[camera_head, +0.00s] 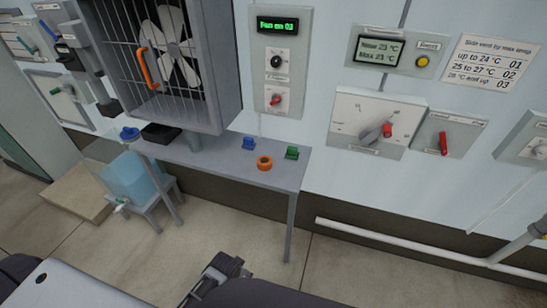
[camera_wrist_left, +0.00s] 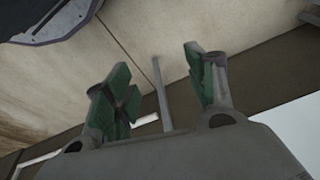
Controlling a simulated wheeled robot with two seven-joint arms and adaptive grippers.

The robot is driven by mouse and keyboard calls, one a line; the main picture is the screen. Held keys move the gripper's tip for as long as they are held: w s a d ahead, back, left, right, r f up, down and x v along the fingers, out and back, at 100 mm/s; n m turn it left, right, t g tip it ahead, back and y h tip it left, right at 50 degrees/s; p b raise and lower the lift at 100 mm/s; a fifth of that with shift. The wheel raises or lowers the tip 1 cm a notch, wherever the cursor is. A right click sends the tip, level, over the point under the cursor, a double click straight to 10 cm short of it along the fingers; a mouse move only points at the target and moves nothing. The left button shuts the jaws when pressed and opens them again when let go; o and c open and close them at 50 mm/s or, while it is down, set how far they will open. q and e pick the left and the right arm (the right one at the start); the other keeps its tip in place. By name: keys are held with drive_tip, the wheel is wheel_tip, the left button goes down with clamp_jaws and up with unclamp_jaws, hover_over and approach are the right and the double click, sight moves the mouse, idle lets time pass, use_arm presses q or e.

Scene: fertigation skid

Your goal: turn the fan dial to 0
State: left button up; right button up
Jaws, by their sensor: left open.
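The fan panel (camera_head: 281,60) is on the wall right of the fan cage in the head view. Its green display (camera_head: 277,25) seems to read "Fan on 02", though the last digit is small. Below the display is a round black dial (camera_head: 276,61) with a light mark; its setting is too small to read. A red-handled switch (camera_head: 275,99) sits under it. My left gripper (camera_wrist_left: 155,78) is open and empty in the left wrist view, with green pads apart above the floor, away from the panel. My right gripper cannot be made out.
A grey table (camera_head: 220,160) below the panel carries blue, orange and green parts. The barred fan cage (camera_head: 165,65) with an orange handle (camera_head: 148,68) juts out left of the panel. A larger dial box (camera_head: 372,122) and red lever (camera_head: 443,143) are to the right.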

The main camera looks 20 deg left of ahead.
use_arm(q)
drive_tip(key=w+a+r+m+t+y, duration=0.1)
drive_tip(key=w+r, duration=0.2)
drive_tip(key=r, duration=0.3)
drive_tip(key=w+r+m+t+p, duration=0.1)
drive_tip(key=w+r, duration=0.1)
drive_tip(key=r, duration=0.4)
drive_tip(key=w+a+r+m+t+y, duration=0.1)
drive_tip(key=w+r, duration=0.2)
drive_tip(key=r, duration=0.3)
drive_tip(key=w+r+m+t+h, duration=0.2)
drive_tip(key=w+r+m+t, duration=0.6)
drive_tip(key=w+r+m, duration=0.7)
drive_tip(key=w+r+m+t+h, duration=0.2)
drive_tip(key=w+r+m+t, duration=0.6)
drive_tip(key=w+r+m, duration=0.7)
wheel_tip(320, 180, up, 7)
drive_tip(key=m, duration=0.5)
drive_tip(key=shift+a+h+p, duration=0.3)
drive_tip(key=shift+a+p, duration=0.05)
use_arm(e)
drive_tip(key=shift+w+a+r, duration=0.25)
drive_tip(key=shift+a+r, duration=0.7)
drive_tip(key=shift+a, duration=0.3)
drive_tip(key=shift+d, duration=0.25)
use_arm(q)
drive_tip(key=shift+w+r, duration=0.1)
drive_tip(key=shift+w, duration=0.05)
